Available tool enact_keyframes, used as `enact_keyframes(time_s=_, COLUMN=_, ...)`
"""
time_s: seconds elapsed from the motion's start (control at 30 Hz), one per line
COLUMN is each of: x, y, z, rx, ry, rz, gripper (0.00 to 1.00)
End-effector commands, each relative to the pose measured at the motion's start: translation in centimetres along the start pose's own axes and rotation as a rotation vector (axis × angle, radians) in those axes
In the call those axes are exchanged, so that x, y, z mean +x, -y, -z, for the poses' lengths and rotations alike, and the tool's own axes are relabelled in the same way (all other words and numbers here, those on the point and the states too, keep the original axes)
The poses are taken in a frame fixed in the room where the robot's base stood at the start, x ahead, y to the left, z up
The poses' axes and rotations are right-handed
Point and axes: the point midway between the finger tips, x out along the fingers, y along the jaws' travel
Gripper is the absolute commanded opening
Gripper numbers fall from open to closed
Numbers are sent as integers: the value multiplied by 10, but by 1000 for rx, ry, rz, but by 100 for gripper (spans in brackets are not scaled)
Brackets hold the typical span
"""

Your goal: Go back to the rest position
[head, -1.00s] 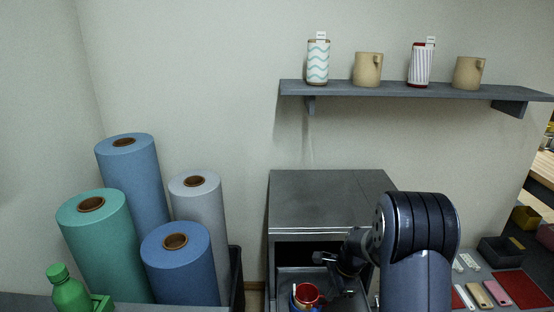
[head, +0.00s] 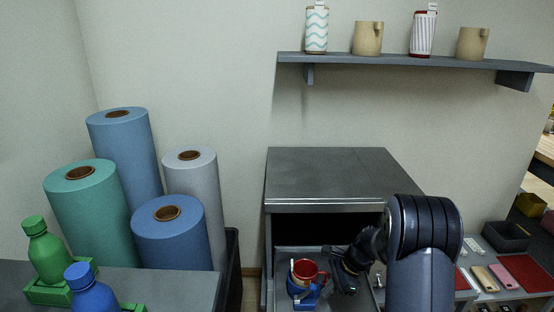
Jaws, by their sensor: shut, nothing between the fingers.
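My gripper (head: 341,277) is at the lower middle of the head view, just right of a red mug (head: 307,270). The gripper points down and is shut and empty, apart from the mug as far as I can see. The mug stands in a blue holder (head: 303,293) on the pulled-out tray (head: 283,259) of a grey metal press (head: 330,175). The press's dark opening is behind the mug. My arm covers the right part of the press and tray.
A shelf (head: 400,61) on the wall holds mugs and wrapped cups. Large rolls (head: 92,212) stand at the left. A green bottle (head: 48,255) and a blue bottle (head: 90,290) are on the left table (head: 190,288). Phone cases (head: 487,278) and a red sheet (head: 526,274) lie at right.

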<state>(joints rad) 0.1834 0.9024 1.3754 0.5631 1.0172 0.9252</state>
Motion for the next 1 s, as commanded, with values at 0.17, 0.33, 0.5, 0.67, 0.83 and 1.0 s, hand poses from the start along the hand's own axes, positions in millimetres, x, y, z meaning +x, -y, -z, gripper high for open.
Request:
enact_keyframes(time_s=0.17, x=15, y=0, z=10, rx=4, ry=66, rz=13, gripper=0)
enact_keyframes(time_s=0.33, x=23, y=0, z=17, rx=1, ry=131, rz=29, gripper=0)
enact_keyframes(time_s=0.5, x=30, y=2, z=23, rx=-4, ry=195, rz=50, gripper=0)
enact_keyframes(time_s=0.67, x=36, y=3, z=29, rx=-13, ry=255, rz=74, gripper=0)
enact_keyframes(time_s=0.83, x=44, y=2, z=33, rx=-9, ry=337, rz=83, gripper=0)
enact_keyframes(time_s=1.0, x=48, y=2, z=35, rx=-6, ry=405, rz=93, gripper=0)
